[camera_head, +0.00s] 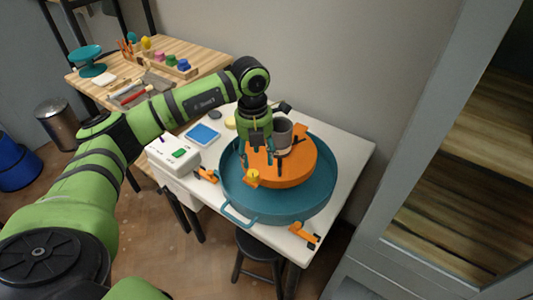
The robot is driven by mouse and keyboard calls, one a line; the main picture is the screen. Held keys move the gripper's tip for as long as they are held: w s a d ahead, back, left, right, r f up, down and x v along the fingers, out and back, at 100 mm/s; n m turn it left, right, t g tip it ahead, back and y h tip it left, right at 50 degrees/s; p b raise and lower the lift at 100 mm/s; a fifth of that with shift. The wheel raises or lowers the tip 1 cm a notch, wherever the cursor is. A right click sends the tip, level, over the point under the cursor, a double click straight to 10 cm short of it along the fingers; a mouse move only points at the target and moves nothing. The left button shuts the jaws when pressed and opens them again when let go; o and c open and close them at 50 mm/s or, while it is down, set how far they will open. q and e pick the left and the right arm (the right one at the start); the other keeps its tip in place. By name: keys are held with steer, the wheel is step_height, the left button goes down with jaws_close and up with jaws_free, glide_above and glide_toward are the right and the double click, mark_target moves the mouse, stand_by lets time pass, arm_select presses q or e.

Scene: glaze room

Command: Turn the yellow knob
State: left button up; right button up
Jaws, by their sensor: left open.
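A yellow knob (252,174) sits on an orange block at the front left edge of the round orange wheel head (312,165). My left gripper (258,158) is open and points down over the left part of the wheel head, just behind the knob. It does not hold the knob; whether a fingertip touches it I cannot tell. A grey cup (283,137) stands on the wheel head, right beside the gripper, which partly hides it. My right gripper is out of view.
A teal basin (268,213) surrounds the wheel head on a white table (352,149). A white box (165,154) with a green button and a blue-screened scale (203,134) stand left. A wooden tool bench (208,62) is behind; a grey-framed shelf stands right.

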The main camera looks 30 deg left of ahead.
mark_target(253, 173)
arm_select(q)
steer(key=shift+w+a, duration=0.15)
steer(key=shift+a, duration=0.5)
steer(key=shift+s+f+y, duration=0.1)
steer(key=shift+s+y, duration=0.15)
steer(key=shift+y, duration=0.05)
steer(key=f, duration=0.1)
steer(key=f+p, duration=0.1)
steer(key=f, duration=0.2)
steer(key=shift+s+f, duration=0.35)
steer(key=shift+s, duration=0.05)
steer(key=shift+w+f, duration=0.1)
steer(key=shift+f, duration=0.3)
steer(key=shift+d+f, duration=0.1)
steer(key=shift+f, duration=0.15)
jaws_close()
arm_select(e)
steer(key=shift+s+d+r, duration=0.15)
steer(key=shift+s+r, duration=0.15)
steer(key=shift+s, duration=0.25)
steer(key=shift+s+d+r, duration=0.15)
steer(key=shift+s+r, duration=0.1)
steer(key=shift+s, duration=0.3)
